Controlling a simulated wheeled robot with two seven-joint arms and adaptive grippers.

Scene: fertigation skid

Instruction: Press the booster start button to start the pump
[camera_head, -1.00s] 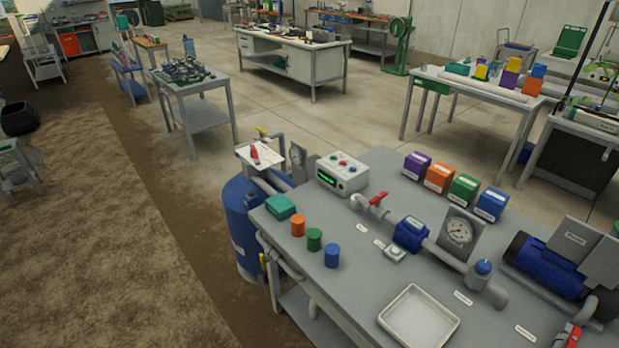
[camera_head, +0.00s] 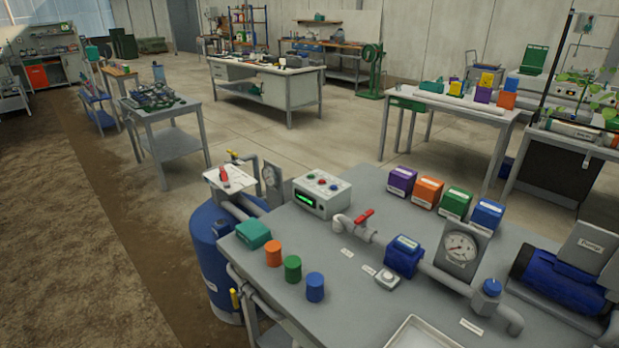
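A light grey control box (camera_head: 322,194) stands at the back left of the skid table (camera_head: 350,318). I cannot tell which button is the booster start. Neither gripper is in view.
A grey pipe with a red-handled valve (camera_head: 364,217) and a gauge (camera_head: 459,248) crosses the table. Orange, green and blue cylinders (camera_head: 292,269) stand at the left front. Coloured boxes (camera_head: 428,191) line the back. A tray (camera_head: 423,334) is cut off below.

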